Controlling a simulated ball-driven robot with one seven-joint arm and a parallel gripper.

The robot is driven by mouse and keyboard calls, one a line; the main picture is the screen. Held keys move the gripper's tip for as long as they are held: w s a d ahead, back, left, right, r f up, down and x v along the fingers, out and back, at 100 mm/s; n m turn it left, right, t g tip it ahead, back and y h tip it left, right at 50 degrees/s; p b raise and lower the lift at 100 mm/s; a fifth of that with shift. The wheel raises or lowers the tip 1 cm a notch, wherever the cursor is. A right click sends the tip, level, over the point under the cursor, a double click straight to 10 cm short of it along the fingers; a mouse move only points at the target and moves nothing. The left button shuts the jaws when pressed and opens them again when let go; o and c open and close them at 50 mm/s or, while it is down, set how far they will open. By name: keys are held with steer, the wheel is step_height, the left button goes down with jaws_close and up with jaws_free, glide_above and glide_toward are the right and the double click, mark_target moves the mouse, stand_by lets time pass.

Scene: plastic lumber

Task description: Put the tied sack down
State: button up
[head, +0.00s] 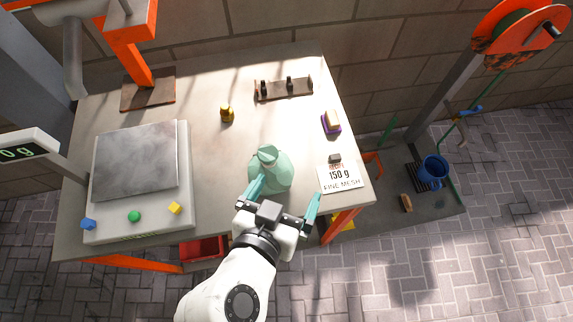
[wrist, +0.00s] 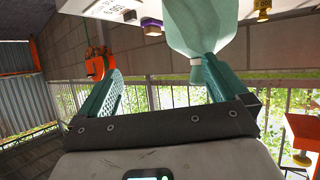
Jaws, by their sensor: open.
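The tied sack (head: 269,172), pale green with a gathered neck, stands upright on the grey worktable (head: 225,165) near its front edge. My gripper (head: 285,197) is at the front side of the sack, jaws spread wide with nothing between them. In the head view its left finger overlaps the sack's lower left side, and its right finger is clear to the right. In the wrist view the sack (wrist: 203,28) appears at the top, beside the right finger of my gripper (wrist: 162,72). I cannot tell whether that finger touches the sack.
A scale (head: 140,165) with a steel plate fills the table's left.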

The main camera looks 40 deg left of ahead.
mark_target(266, 165)
steer(key=s+a+r+y, duration=0.2)
steer(key=s+a, duration=0.1)
steer(key=a, duration=0.1)
steer(key=shift+n+t, duration=0.3)
steer(key=shift+t, duration=0.1)
steer(key=p+x, duration=0.1)
steer(key=x, duration=0.5)
steer(key=shift+s+f, duration=0.15)
steer(key=shift+f+p+x, duration=0.25)
steer(key=shift+p+x, duration=0.5)
steer(key=shift+x, duration=1.6)
steer(key=shift+d, duration=0.2)
steer(key=shift+c, duration=0.3)
